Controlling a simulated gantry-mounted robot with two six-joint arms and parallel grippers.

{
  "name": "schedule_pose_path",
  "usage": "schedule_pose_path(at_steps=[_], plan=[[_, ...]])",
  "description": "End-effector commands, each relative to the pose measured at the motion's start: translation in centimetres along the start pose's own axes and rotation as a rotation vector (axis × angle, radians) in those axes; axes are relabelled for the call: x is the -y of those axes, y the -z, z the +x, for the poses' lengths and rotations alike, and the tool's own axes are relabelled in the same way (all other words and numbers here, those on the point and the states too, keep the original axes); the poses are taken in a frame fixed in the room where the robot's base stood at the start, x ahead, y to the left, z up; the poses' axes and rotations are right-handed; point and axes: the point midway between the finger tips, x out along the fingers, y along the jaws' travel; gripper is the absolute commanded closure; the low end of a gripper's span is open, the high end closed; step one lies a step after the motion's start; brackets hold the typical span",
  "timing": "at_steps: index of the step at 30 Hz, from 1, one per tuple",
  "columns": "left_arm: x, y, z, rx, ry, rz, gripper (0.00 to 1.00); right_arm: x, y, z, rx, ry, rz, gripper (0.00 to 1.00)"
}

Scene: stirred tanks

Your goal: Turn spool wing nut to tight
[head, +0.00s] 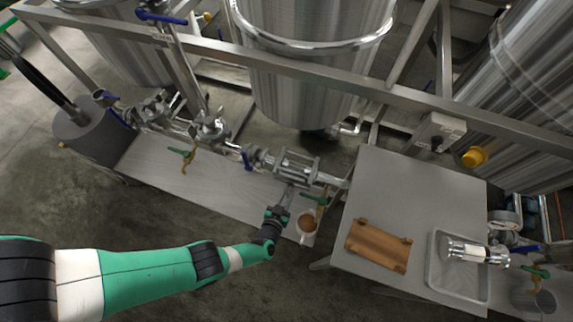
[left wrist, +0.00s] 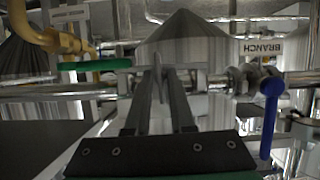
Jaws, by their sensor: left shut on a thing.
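The spool (head: 297,165) is a short metal section clamped into the pipe line above the low bench. My left gripper (head: 289,190) reaches it from below, fingers pointing up the picture. In the left wrist view, the two dark fingers (left wrist: 158,100) close around a thin grey upright piece, the wing nut (left wrist: 157,72), in front of the pipe. The nut is too small in the head view to make out, and its turn angle cannot be told. My right gripper is not in view.
A blue valve lever (head: 247,160) is to the left; a blue lever (left wrist: 270,105) hangs right in the wrist view, near a BRANCH sign (left wrist: 262,48). A table (head: 412,190) is at right.

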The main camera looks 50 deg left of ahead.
Motion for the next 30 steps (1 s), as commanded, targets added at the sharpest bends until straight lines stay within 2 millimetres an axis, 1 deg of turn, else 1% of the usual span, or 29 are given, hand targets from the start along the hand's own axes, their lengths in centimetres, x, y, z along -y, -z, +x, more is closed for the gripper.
schedule_pose_path(at_steps=[16, 17, 18, 21, 30], plan=[[0.01, -0.09, 0.00, 0.002, 0.010, 0.025, 1.00, 0.00, 0.00, 0.00, 0.000, 0.000, 0.000, 0.50], [0.01, -0.09, 0.00, 0.002, 0.010, 0.025, 0.73, 0.00, 0.00, 0.00, 0.000, 0.000, 0.000, 0.50], [0.01, -0.09, 0.00, 0.002, 0.010, 0.025, 0.66, 0.00, 0.00, 0.00, 0.000, 0.000, 0.000, 0.50], [0.00, -0.08, 0.00, 0.002, 0.010, 0.025, 0.48, 0.00, 0.01, 0.00, 0.000, 0.000, 0.000, 0.50], [-0.03, 0.00, -0.16, 0.002, 0.009, 0.025, 0.48, 0.00, 0.12, 0.12, 0.000, 0.000, 0.000, 0.50]])
